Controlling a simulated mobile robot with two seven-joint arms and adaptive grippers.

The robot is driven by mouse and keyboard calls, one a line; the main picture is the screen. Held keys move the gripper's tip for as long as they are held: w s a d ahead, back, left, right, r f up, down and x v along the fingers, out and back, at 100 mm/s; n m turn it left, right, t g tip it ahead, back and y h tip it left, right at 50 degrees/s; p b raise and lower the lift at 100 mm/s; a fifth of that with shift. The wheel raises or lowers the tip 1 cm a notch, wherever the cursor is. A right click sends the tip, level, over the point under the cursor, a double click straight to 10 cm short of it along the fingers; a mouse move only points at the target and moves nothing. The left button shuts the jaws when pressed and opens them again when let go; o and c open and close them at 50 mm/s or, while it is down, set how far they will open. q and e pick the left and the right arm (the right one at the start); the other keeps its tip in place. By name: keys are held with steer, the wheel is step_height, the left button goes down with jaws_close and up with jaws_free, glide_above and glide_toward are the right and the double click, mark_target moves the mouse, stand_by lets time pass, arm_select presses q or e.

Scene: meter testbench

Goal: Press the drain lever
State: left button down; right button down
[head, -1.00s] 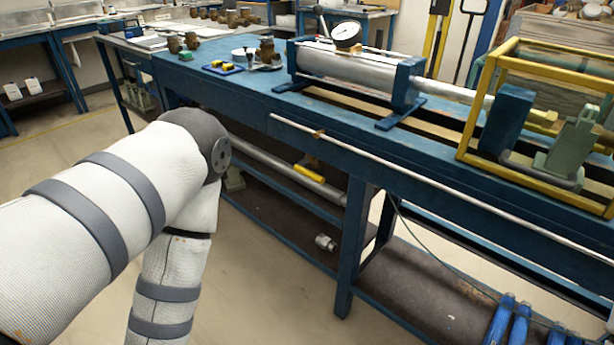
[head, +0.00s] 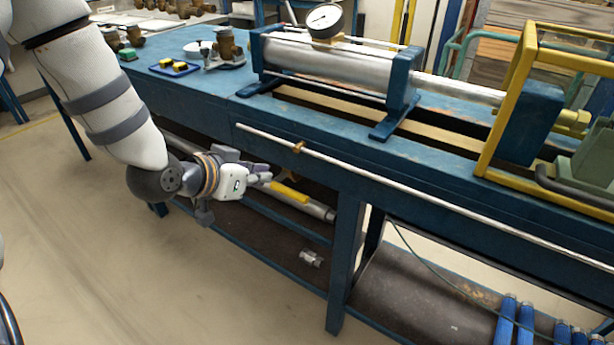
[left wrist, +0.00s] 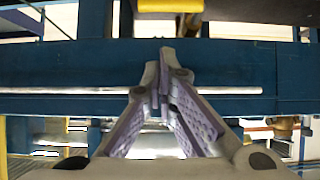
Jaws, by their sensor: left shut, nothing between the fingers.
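A yellow lever (head: 291,193) lies along the grey pipe (head: 318,209) under the front edge of the bench. I take it for the drain lever. A yellow piece, likely the same lever, shows at the top edge of the left wrist view (left wrist: 170,5). My left gripper (head: 264,172) is in front of the bench, close to the left end of the lever. Its fingers (left wrist: 164,72) are shut with nothing between them. I cannot tell whether the fingertips touch the lever. My right gripper is not in view.
A long thin rod (head: 420,189) runs along the front of the blue bench (head: 215,97). A metal cylinder (head: 335,70) with a gauge (head: 325,20) stands on top. A loose metal fitting (head: 312,258) lies on the lower shelf. The floor at left is clear.

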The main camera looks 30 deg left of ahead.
arm_select(q)
steer(key=shift+w+r, duration=0.1)
steer(key=shift+r, duration=0.2)
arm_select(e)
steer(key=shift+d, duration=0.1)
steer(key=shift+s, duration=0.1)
